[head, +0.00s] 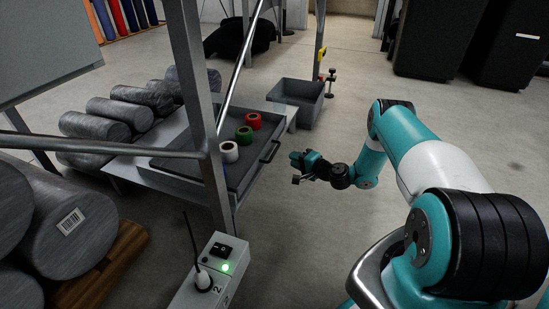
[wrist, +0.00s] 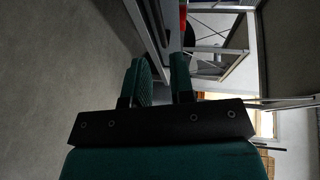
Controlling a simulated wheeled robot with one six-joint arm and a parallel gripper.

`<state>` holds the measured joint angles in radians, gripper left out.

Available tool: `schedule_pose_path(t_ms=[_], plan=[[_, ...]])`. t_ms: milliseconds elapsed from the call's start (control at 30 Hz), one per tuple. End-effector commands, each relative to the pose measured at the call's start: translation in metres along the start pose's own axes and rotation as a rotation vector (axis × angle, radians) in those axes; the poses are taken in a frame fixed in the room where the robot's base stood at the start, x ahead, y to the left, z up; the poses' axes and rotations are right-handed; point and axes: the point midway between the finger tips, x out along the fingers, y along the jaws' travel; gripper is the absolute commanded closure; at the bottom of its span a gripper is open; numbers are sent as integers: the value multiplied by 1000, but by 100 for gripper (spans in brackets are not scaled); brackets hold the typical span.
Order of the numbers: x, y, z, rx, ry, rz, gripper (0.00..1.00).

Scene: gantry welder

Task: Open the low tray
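The low tray (head: 188,178) is a dark, shallow drawer under the metal frame, with a bar handle (head: 270,152) on its right-hand front face. White (head: 229,152), green (head: 244,135) and red (head: 253,120) tape rolls stand in it, and a blue one is mostly hidden behind the frame post. My gripper (head: 294,167) is just right of the tray front and looks apart from the handle. In the wrist view my gripper (wrist: 163,72) shows two green fingers with a gap between them and nothing held. The tray's front seems to run beyond the fingertips there, dark and unclear.
A grey open bin (head: 297,93) stands behind the tray. A metal frame post (head: 202,100) rises in front of the tray. Grey cylinders (head: 95,127) lie at left. A power box (head: 213,275) with a green light is at the front.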

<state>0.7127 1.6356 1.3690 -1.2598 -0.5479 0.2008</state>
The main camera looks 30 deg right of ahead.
Motion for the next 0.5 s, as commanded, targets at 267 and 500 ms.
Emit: schedule_pose_path(t_ms=[267,500], plan=[[65,5,2,-6,-3,-3,78],[98,2,1,-3,-2,-1,78]])
